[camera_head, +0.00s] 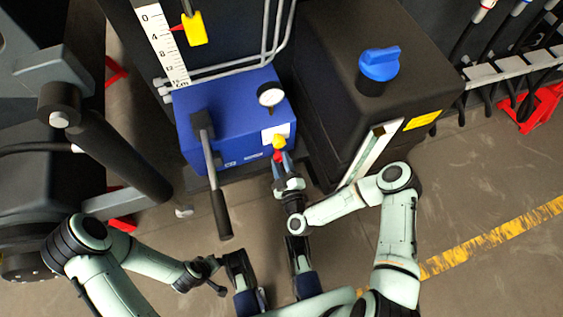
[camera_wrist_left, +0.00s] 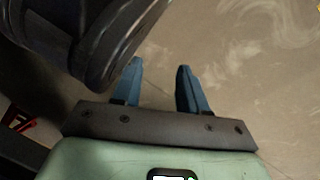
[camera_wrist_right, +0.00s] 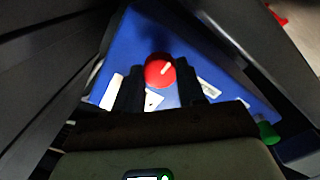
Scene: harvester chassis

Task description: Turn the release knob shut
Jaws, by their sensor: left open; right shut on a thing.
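The release knob is a round red knob (camera_wrist_right: 158,70) with a pale line on its face, in the right wrist view. In the head view a small part of its red (camera_head: 278,154) shows below a yellow piece (camera_head: 279,142) on the front of the blue pump box (camera_head: 240,108). My right gripper (camera_head: 281,161) is at the knob. Its two dark fingers (camera_wrist_right: 160,86) are on either side of the knob, shut on it, and hide part of its sides. My left gripper (camera_wrist_left: 157,85) is open and empty over the floor, away from the blue box.
A lever with a black grip (camera_head: 221,214) hangs from the blue box, left of my right gripper. A round gauge (camera_head: 270,95) is on the box. A black tank (camera_head: 345,60) with a blue cap (camera_head: 379,65) stands close on the right. Open floor lies at lower right.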

